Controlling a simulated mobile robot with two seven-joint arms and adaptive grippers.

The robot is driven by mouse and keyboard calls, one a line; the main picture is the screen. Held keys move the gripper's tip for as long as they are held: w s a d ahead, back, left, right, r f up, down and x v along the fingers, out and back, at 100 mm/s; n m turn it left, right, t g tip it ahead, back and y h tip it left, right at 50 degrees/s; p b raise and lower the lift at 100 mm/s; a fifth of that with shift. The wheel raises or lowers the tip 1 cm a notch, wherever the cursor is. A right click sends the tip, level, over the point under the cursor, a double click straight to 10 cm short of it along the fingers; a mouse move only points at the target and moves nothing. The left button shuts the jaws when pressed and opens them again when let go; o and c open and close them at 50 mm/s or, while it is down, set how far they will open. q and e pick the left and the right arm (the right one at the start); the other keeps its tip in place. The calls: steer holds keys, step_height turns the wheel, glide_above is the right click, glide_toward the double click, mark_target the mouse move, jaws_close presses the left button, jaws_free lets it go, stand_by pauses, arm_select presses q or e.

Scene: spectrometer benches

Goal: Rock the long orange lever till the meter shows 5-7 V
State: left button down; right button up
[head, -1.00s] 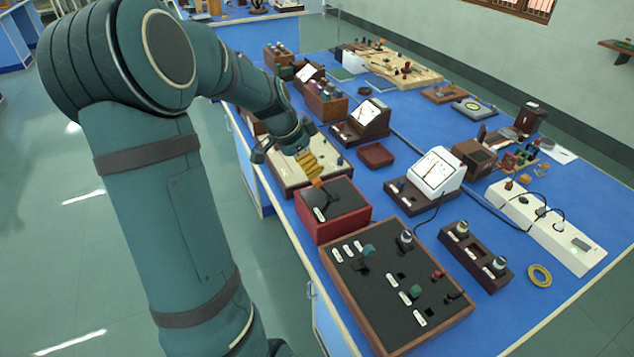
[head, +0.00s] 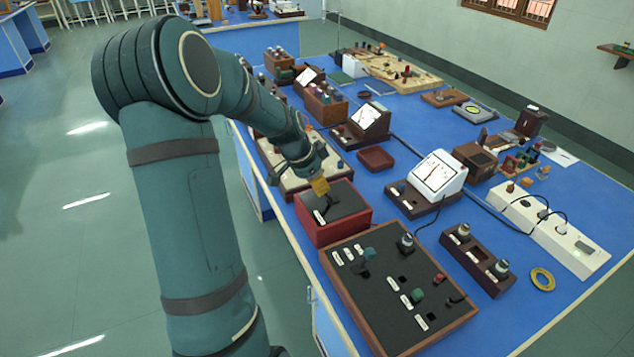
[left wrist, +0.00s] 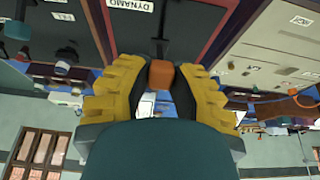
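The lever's orange grip (left wrist: 161,73) shows in the left wrist view between the yellow fingers of my left gripper (left wrist: 160,88). The dark finger pads close in on it from both sides and appear to hold it. In the head view my left gripper (head: 319,186) is above the black top of the red dynamo box (head: 345,222) and covers most of the lever. The "DYNAMO" label (left wrist: 130,4) shows in the wrist view. The white meter (head: 438,175) stands to the right on a dark base; its needle is too small to read. My right gripper is out of view.
A wood-framed black switch panel (head: 385,310) with knobs stands in front of the dynamo box. A dark two-post holder (head: 475,262), a yellow ring (head: 542,279) and a white power strip (head: 548,232) lie to the right. A dark red tray (head: 376,159) lies behind.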

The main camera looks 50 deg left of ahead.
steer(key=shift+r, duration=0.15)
